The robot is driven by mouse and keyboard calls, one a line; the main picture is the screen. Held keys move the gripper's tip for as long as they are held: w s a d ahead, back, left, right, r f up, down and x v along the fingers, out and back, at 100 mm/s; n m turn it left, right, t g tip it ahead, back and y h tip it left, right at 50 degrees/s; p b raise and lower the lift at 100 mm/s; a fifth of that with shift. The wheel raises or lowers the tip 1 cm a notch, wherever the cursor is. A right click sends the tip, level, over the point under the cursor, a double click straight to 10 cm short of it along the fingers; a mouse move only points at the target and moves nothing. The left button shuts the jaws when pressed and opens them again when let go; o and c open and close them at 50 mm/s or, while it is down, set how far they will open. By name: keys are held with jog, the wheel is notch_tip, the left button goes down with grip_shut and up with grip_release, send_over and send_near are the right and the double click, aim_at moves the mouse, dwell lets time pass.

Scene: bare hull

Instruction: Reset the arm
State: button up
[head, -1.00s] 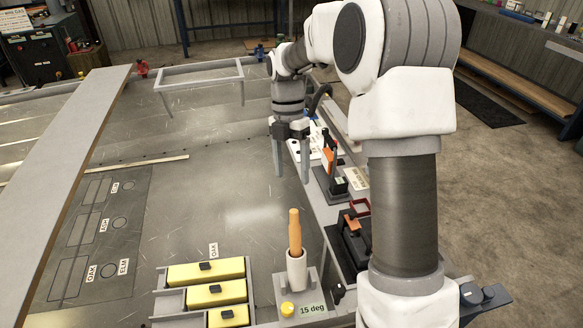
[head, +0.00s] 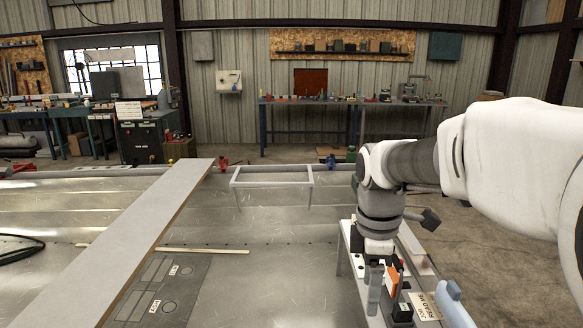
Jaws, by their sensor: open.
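My gripper (head: 381,288) hangs at the lower right of the head view, below the dark grey wrist of my arm. Its fingers point down and hold nothing that I can see. The fingers are partly lost against the items on the side shelf behind them. My white and grey arm reaches in from the right edge.
A narrow shelf (head: 345,240) with an orange-and-black tool (head: 397,275) and a "READ ME" card (head: 425,305) lies around my gripper in the view. A grey plank (head: 150,235) crosses the metal surface at left. A small frame stand (head: 271,183) stands mid-surface. Benches line the back wall.

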jog(key=s+r+m+t, duration=0.2)
jog(key=s+m, duration=0.5)
jog(key=m, duration=0.1)
jog(key=s+r+m+t+p, duration=0.1)
jog(key=s+r+m+t, duration=0.1)
jog(key=s+m, duration=0.5)
jog(key=shift+s+m+t, duration=0.4)
jog(key=shift+m+t, duration=0.2)
dwell(0.6)
